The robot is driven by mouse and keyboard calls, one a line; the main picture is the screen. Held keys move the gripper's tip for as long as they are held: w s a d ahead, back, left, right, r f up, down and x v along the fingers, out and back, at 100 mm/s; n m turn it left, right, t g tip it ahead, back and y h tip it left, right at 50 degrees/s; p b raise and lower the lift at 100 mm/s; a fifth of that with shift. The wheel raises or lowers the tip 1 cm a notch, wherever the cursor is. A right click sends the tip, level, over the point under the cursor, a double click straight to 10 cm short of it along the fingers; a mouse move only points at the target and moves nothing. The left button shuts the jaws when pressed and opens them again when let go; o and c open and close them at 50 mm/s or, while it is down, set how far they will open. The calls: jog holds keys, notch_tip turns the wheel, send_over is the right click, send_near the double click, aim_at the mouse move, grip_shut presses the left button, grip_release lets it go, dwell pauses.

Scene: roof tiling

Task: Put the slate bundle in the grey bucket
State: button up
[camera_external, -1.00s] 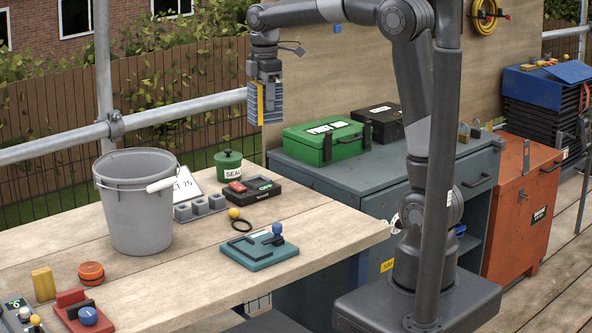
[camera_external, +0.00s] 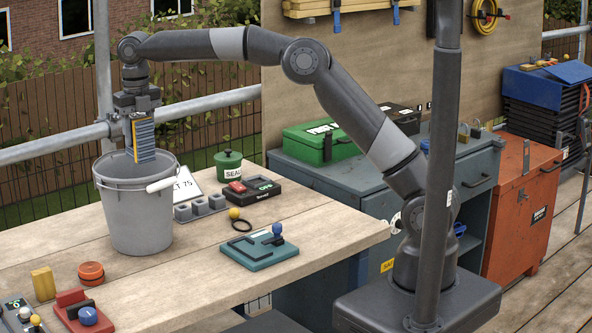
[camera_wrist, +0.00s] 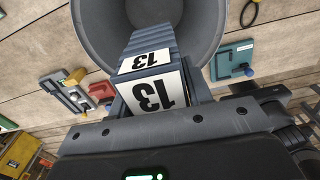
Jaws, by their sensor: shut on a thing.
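The grey bucket (camera_external: 138,217) stands upright on the wooden bench, with its handle folded down to the right. My gripper (camera_external: 138,108) is over the bucket, pointing down, and is shut on the slate bundle (camera_external: 145,140). The bundle is a blue-grey ribbed stack with a yellow strip along one side. Its lower end is at or just inside the bucket's mouth. In the wrist view the bundle (camera_wrist: 150,88) shows white labels marked 13, and the bucket's rim (camera_wrist: 222,20) surrounds its far end. The bucket's floor is mostly hidden.
On the bench (camera_external: 190,275) are a green SEAL pot (camera_external: 228,166), grey blocks (camera_external: 200,206), a black tray (camera_external: 252,189), a yellow ball (camera_external: 234,213), a teal plate (camera_external: 260,252) and an orange tin (camera_external: 91,273). A scaffold rail (camera_external: 200,107) runs behind.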

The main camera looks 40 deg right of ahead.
jog(key=f, duration=2.3)
jog(key=shift+a, duration=0.4)
jog(key=shift+f, duration=0.15)
jog(key=o, duration=1.4)
jog(key=shift+f, duration=0.1)
notch_tip(320, 180, up, 12)
jog(key=shift+r, duration=0.15)
jog(key=shift+d+r, duration=0.1)
